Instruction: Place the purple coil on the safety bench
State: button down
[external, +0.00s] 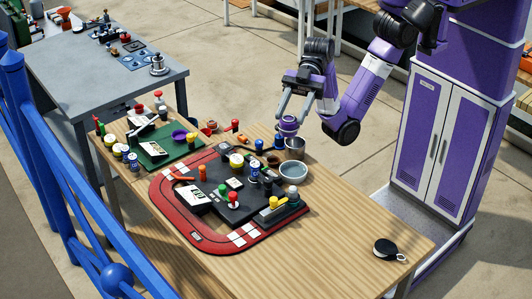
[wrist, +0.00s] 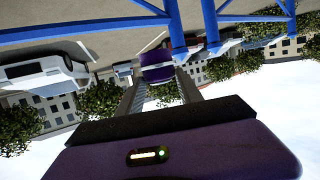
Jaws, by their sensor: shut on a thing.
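My gripper (external: 292,116) is shut on a purple rounded thing, which looks like the purple coil (external: 288,125). It is held at the fingertips, above or beside the back edge of the wooden table, close to a metal cup. In the wrist view the purple coil (wrist: 157,66) sits between the two finger ends (wrist: 160,82). Another purple ring-like thing (external: 180,134) lies on the green mat. The safety bench is not marked; a grey table (external: 75,72) and a wooden table (external: 345,222) are in view, and I cannot tell which it is.
A red-edged black tray (external: 205,235) crowded with cans and small parts covers much of the wooden table. A bowl (external: 293,173) and the metal cup (external: 295,147) stand beside it. A black round thing (external: 386,248) lies front right. A blue railing (external: 75,200) runs along the left.

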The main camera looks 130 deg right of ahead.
jog(key=s+a+n+y+p, duration=0.1)
jog(key=s+a+p, duration=0.1)
jog(key=s+a, duration=0.4)
jog(key=shift+g, duration=0.3)
jog(key=f, duration=2.4)
jog(key=w+a+f, duration=0.1)
jog(key=f, duration=1.1)
jog(key=shift+f, duration=0.2)
jog(key=shift+f+b, duration=0.1)
jog(key=shift+b, duration=0.3)
jog(key=c, duration=1.2)
grip_release()
jog(key=shift+f, duration=0.1)
jog(key=o, duration=0.4)
